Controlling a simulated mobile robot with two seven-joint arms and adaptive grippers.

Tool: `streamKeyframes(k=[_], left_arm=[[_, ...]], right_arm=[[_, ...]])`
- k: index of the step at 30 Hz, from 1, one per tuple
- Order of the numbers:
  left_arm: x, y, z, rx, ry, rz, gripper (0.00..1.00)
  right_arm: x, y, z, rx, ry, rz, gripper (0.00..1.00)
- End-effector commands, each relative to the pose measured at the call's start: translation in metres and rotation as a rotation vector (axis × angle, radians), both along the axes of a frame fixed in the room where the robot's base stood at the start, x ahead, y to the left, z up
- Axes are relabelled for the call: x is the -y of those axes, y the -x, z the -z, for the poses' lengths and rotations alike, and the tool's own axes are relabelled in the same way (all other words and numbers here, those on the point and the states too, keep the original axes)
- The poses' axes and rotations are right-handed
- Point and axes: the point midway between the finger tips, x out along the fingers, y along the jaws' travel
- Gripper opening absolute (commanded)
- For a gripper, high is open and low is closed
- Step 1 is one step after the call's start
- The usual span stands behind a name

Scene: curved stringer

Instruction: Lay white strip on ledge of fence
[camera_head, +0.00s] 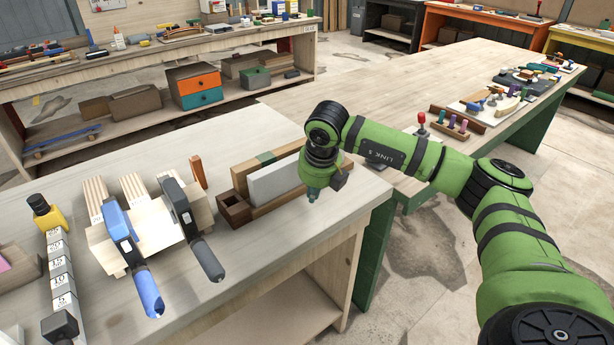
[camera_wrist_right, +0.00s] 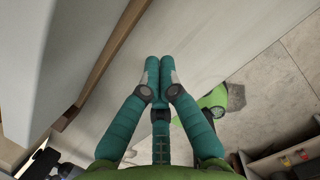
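The white strip (camera_head: 272,183) stands on its long edge on the wooden ledge of the fence (camera_head: 240,176), in front of the fence's back board. Its right end is partly hidden behind my right gripper. That view also shows a large pale surface, apparently the strip (camera_wrist_right: 55,50), beside a brown wooden edge (camera_wrist_right: 108,62). My left gripper is not in view.
A dark wooden box (camera_head: 234,210) stands at the fence's left end. Clamps (camera_head: 180,205) hold wooden pieces further left. A second table (camera_head: 430,85) with blocks and tools lies behind my right arm. The table's front right corner is bare.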

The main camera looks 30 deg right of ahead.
Motion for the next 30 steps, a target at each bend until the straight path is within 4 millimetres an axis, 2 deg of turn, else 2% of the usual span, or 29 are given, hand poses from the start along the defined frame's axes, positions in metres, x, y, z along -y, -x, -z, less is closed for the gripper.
streamKeyframes(k=[1, 3, 6, 12, 22, 30], left_arm=[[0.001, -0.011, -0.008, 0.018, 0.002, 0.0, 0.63], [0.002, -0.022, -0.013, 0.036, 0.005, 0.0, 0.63], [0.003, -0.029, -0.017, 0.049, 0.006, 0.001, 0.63], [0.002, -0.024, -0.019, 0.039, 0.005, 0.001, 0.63], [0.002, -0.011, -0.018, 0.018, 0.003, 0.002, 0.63], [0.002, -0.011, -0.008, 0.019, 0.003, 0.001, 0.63]], right_arm=[[0.001, -0.009, -0.007, 0.004, -0.003, 0.002, 0.0], [0.004, -0.018, -0.006, 0.004, -0.002, 0.001, 0.0], [0.006, -0.028, -0.005, 0.002, -0.002, 0.0, 0.0], [0.009, -0.037, -0.004, 0.002, -0.001, -0.001, 0.0], [0.009, -0.038, -0.003, 0.003, -0.001, -0.002, 0.0], [0.011, -0.048, -0.002, 0.004, -0.002, -0.001, 0.0]])
